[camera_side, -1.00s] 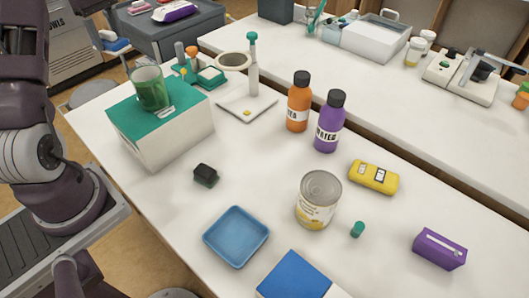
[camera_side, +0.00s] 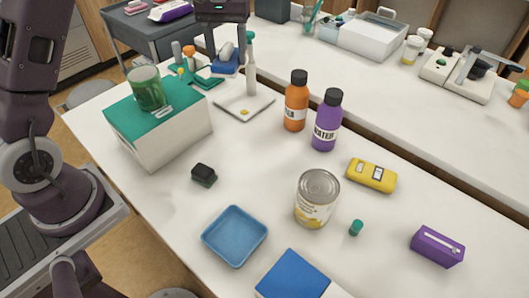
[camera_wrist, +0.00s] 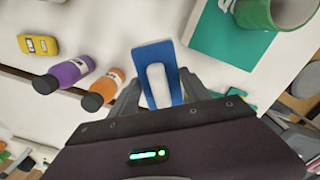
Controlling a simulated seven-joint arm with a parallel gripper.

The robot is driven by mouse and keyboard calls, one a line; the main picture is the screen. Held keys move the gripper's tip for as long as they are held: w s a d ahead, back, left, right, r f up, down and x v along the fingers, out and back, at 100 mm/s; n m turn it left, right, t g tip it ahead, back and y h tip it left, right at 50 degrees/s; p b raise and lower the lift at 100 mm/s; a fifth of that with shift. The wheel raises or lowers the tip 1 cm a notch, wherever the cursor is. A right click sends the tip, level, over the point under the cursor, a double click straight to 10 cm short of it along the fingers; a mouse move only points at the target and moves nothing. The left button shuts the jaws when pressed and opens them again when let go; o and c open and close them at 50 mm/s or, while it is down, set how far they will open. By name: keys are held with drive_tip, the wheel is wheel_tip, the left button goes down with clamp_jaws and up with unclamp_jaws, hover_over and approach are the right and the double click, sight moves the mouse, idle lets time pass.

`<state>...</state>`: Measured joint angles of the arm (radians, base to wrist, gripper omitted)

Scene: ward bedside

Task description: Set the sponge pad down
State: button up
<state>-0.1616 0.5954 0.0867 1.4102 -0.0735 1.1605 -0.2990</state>
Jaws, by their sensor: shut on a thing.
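The sponge pad (camera_side: 224,66) is a blue block with a whitish raised piece along its middle. My gripper (camera_side: 227,55) is shut on it, one finger on each side. It shows in the side view at the top centre, behind the bottles and by the white dispenser. In the wrist view the sponge pad (camera_wrist: 174,58) reaches forward from between the fingers of my gripper (camera_wrist: 160,82), over a white surface. I cannot tell how high it is above the table, or whether it touches anything.
A white box with a green top (camera_side: 165,130) bears a green mug (camera_side: 147,90). An orange bottle (camera_side: 296,105), a purple bottle (camera_side: 327,125) and a dispenser (camera_side: 251,75) stand near the back edge. A blue tray (camera_side: 235,237) and a can (camera_side: 316,200) are in front. The table's middle is fairly clear.

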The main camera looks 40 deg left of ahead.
drive_tip(key=s+d+m, duration=0.4)
drive_tip(key=d+m, duration=0.2)
drive_tip(key=d, duration=1)
drive_tip(key=f, duration=2)
drive_tip(key=shift+a+f, duration=0.35)
drive_tip(key=shift+f, duration=0.05)
drive_tip(key=o, duration=1.3)
drive_tip(key=shift+f, duration=0.1)
drive_tip(key=shift+o, duration=0.2)
wheel_tip(320, 180, up, 12)
